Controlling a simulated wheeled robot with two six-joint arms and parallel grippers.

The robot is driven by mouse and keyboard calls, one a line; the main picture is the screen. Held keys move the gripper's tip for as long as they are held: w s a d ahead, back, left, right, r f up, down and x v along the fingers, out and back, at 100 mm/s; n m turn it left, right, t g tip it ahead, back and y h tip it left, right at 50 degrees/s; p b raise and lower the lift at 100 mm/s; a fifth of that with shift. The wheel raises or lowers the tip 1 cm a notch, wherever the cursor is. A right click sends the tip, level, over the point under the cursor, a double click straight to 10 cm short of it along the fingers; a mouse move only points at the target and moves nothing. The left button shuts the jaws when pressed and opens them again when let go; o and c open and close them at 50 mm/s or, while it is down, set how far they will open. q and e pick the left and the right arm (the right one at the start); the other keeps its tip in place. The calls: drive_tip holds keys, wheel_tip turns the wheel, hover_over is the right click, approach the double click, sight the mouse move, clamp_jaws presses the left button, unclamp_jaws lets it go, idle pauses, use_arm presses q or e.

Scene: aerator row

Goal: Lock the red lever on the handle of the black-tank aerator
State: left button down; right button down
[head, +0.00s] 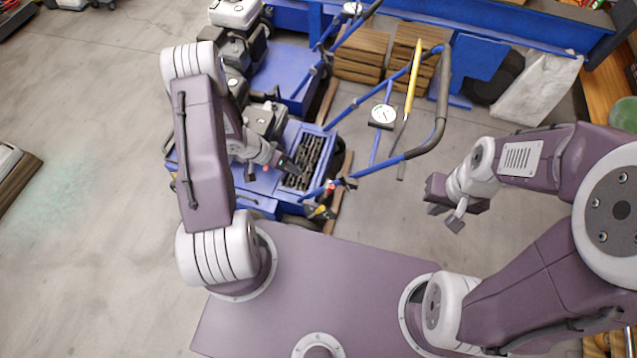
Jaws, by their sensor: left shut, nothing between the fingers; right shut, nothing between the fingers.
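The nearest blue aerator (303,133) stands in front of my base. Its dark engine (268,118) is partly behind my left arm, so its tank colour is hard to tell. Its blue tube handle (392,161) rises to the right and ends in a black grip bar (443,95). A small red piece (331,187), likely the red lever, sits low on the handle; its exact pose is too small to tell. My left gripper (297,171) is shut and empty over the deck, left of the red piece. My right gripper (446,217) is shut and empty, right of the handle.
A second blue aerator (285,66) stands behind, with a white-topped engine (234,12) beyond. Wooden slat stacks (361,56), a yellow-handled tool (413,78) and a white sack (530,92) are at the back. The concrete floor (90,110) on the left is largely clear.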

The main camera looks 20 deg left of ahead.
use_arm(q)
drive_tip(key=b, duration=0.3)
approach(329, 192)
drive_tip(key=w+a+f, duration=0.2)
drive_tip(key=w+f, duration=0.2)
drive_tip(key=f, duration=0.1)
drive_tip(key=d, duration=0.3)
drive_tip(key=shift+s+d+f+p, duration=0.25)
drive_tip(key=shift+s+d+p, duration=0.1)
drive_tip(key=shift+s+d, duration=0.05)
